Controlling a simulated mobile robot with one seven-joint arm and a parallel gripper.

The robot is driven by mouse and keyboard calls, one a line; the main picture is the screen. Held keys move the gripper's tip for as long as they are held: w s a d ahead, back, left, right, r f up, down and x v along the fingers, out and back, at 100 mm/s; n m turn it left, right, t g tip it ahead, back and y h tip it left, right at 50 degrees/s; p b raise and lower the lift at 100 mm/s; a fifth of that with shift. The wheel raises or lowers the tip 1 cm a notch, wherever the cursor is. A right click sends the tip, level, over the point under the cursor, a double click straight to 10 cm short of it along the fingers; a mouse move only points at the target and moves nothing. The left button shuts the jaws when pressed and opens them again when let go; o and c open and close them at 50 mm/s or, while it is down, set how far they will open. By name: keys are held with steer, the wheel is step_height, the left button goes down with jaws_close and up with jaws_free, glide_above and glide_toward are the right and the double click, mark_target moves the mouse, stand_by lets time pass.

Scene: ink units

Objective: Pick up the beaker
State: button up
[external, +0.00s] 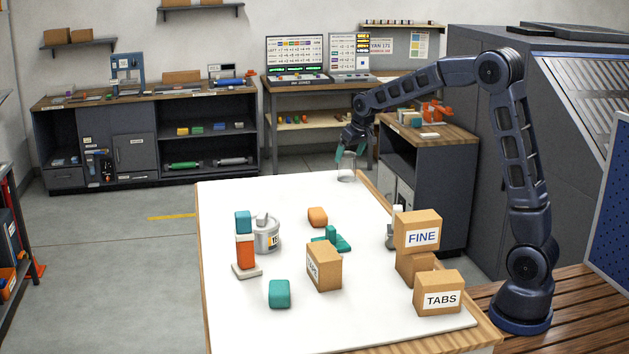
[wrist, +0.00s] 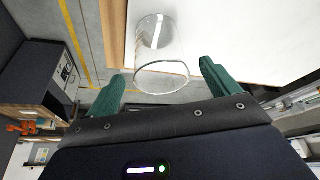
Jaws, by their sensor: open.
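The beaker (external: 347,173) is clear glass and stands at the far end of the white-topped table (external: 230,300), close to its far edge. In the wrist view the beaker (wrist: 158,52) shows its round rim towards my gripper and its base farther off. My gripper (external: 350,153) is at the beaker's upper part in the external view. In the wrist view my gripper (wrist: 162,75) has its two green fingers spread apart, with the rim between them and a gap on each side. I cannot tell exactly how far down the fingers reach.
On the table are an orange block (external: 317,216), a teal block (external: 279,293), a grey canister (external: 266,236), a teal piece (external: 332,240) and several cardboard boxes, including the FINE box (external: 418,231). A side cabinet (external: 430,150) stands behind the table. The table around the beaker is clear.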

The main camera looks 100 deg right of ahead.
steer(key=x, duration=0.4)
steer(key=shift+w+d+f, duration=0.2)
steer(key=shift+d+f, duration=0.05)
steer(key=shift+d, duration=0.05)
steer(key=c, duration=1.1)
steer(key=shift+r, duration=0.15)
